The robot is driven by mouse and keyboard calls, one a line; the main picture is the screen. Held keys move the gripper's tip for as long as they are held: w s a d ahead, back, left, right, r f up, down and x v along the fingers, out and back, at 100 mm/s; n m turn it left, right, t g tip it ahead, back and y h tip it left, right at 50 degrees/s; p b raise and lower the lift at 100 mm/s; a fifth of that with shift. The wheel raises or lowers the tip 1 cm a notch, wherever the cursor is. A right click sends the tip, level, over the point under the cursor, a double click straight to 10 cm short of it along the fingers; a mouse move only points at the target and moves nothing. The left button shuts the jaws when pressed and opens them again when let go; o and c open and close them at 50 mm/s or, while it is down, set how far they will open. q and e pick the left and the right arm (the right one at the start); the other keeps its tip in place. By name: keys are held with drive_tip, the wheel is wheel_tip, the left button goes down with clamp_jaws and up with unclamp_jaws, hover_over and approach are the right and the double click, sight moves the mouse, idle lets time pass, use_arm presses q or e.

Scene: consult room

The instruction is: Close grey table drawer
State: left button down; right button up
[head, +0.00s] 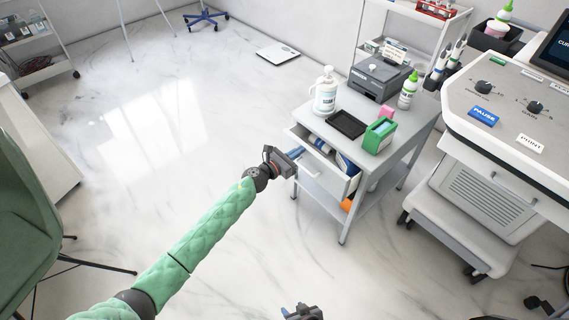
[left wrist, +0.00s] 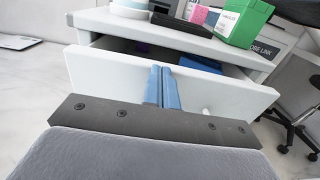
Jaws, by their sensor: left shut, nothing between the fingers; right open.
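The grey table (head: 412,133) stands right of centre in the head view. Its top drawer (head: 326,171) is pulled out, and several items show inside. In the left wrist view the drawer's pale front panel (left wrist: 105,78) spans the picture, with a gap behind it and a small knob at its lower right. My left gripper (head: 297,153) is shut and empty at the drawer front. Its blue fingers (left wrist: 162,88) overlap the panel's upper edge in the left wrist view; contact is unclear. My right gripper (head: 299,310) is open at the bottom edge of the head view, away from the table.
A white bottle (head: 325,92), a black tray (head: 345,124), a green box (head: 379,136) and a grey device (head: 382,78) stand on the tabletop. A wheeled machine (head: 490,185) is to the right. The floor left of the table is clear.

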sight(306, 146)
use_arm(q)
drive_tip(key=shift+b+x, duration=0.45)
drive_tip(key=shift+x, duration=1.5)
drive_tip(key=shift+a+f, duration=0.1)
